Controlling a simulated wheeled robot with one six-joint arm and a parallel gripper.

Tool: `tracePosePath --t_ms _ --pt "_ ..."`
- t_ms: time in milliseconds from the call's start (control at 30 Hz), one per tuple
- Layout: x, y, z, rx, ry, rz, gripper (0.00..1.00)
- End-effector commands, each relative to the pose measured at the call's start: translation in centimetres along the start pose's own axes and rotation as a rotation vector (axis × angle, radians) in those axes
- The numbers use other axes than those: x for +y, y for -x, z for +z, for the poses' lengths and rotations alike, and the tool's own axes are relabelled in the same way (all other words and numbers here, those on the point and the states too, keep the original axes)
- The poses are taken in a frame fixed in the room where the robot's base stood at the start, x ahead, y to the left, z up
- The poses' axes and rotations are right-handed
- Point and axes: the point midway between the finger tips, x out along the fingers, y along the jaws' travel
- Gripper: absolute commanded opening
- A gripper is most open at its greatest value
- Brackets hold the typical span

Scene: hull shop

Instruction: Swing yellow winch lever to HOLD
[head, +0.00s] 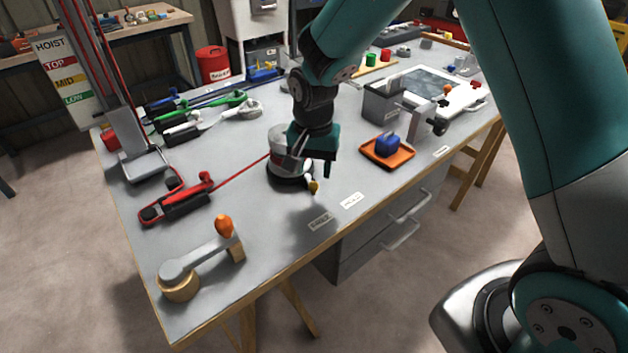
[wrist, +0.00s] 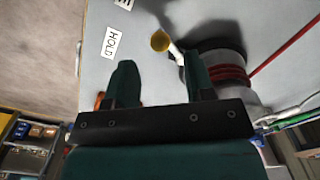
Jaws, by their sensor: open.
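The winch (head: 279,168) is a drum with red rope on a dark round base; it also shows in the wrist view (wrist: 226,72). Its lever ends in a yellow knob (head: 314,187), which shows in the wrist view (wrist: 160,41) with a pale shaft leading to the winch. A white HOLD label (wrist: 112,42) lies to the left of the knob in the wrist view. My gripper (head: 311,168) is over the winch, open and empty. In the wrist view the knob appears just beyond the gap between my fingertips (wrist: 158,64); I cannot tell the height difference.
A second label (head: 320,221) lies near the bench's front edge. An orange tray (head: 372,155) with a blue piece stands to the right. A crank arm with an orange knob (head: 224,226) is at the front left. Red rope (head: 240,170) runs left from the winch.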

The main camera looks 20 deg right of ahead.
Motion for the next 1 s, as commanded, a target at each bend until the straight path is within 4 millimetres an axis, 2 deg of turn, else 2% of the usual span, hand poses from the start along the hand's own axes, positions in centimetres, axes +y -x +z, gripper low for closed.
tracePosePath --t_ms 100,300,633,667,867,1000 --pt "0.1 -2.2 0.1 -0.003 0.0 0.003 0.49" --pt "0.0 -4.2 0.0 0.0 0.001 0.0 0.49" --pt "0.0 -4.6 0.0 0.001 0.001 -0.001 0.49" --pt "0.0 -4.6 0.0 0.001 0.001 -0.001 0.47" --pt "0.0 -4.5 0.0 0.0 0.001 -0.001 0.01" --pt "0.0 -4.5 0.0 0.0 0.003 -0.001 0.01"
